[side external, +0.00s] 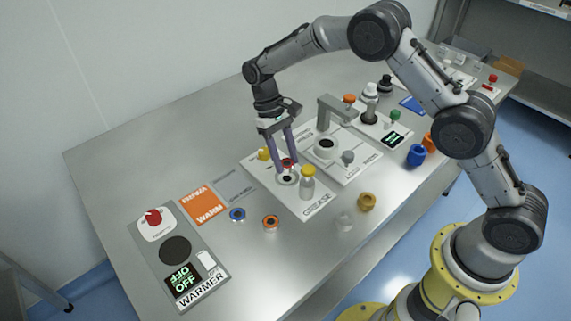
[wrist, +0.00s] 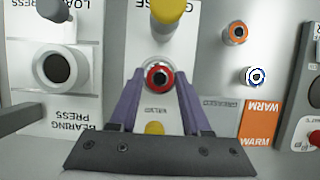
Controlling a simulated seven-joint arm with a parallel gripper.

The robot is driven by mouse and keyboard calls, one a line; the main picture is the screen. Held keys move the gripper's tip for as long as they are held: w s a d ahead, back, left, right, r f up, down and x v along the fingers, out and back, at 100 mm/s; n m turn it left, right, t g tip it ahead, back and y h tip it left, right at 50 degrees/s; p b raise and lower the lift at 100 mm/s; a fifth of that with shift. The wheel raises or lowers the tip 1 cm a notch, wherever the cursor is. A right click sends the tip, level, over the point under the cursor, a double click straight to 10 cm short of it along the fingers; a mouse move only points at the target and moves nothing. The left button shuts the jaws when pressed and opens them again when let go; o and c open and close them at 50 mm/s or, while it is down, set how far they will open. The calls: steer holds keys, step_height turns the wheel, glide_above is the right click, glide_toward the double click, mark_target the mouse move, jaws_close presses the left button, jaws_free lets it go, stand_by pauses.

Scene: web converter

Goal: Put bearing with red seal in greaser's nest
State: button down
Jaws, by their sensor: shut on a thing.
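The bearing with the red seal (side external: 288,163) is held between the purple fingers of my gripper (side external: 286,163). In the wrist view the bearing (wrist: 159,77) shows as a red ring with a dark bore, between the two fingertips (wrist: 159,80). The greaser is the white plate labelled GREASE (side external: 317,206). Its nest (side external: 288,179), a pale round seat with a dark centre, shows just below the bearing in the side view. In the wrist view the bearing covers most of the nest, and a grey rim (wrist: 158,58) shows behind it.
A yellow-capped post (side external: 307,178) stands close beside the nest, and a yellow knob (side external: 263,154) is on its other side. The bearing press (side external: 325,146) is behind. Orange-sealed (side external: 271,222) and blue-sealed (side external: 238,214) bearings lie near the warmer (side external: 176,250).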

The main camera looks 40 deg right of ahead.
mark_target(284, 159)
steer(key=shift+f, duration=1.2)
steer(key=shift+f, duration=0.6)
steer(key=shift+c, duration=1.8)
jaws_free()
steer(key=shift+f, duration=0.1)
steer(key=shift+d, duration=0.1)
